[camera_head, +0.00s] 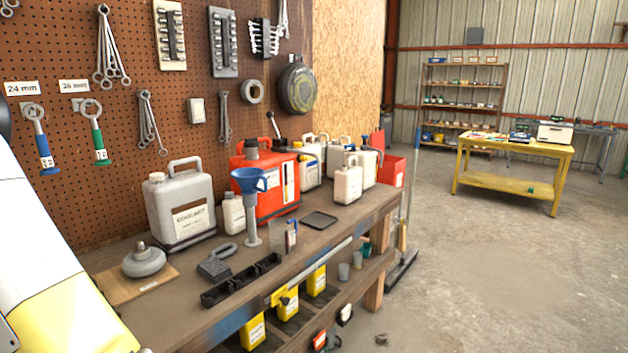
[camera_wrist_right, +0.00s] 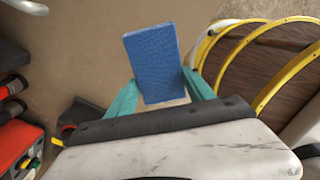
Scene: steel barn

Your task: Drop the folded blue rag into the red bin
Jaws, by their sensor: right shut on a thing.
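The folded blue rag (camera_wrist_right: 152,50) is a flat blue rectangle in the right wrist view. My right gripper (camera_wrist_right: 163,90) has its teal fingers on either side of the rag's lower part and is shut on it. The rag is held up over a brown floor-like surface. A red open-topped box (camera_head: 392,170), which looks like the red bin, stands at the far end of the workbench in the head view. My right gripper does not show in the head view, and my left gripper is in neither view.
The workbench (camera_head: 185,308) carries a grey jug (camera_head: 180,212), a red canister (camera_head: 270,188) and a blue funnel (camera_head: 249,180). A yellow table (camera_head: 512,150) stands farther back across open floor. In the wrist view, yellow hoops (camera_wrist_right: 262,95) lie right of the rag and red items (camera_wrist_right: 18,140) lie left.

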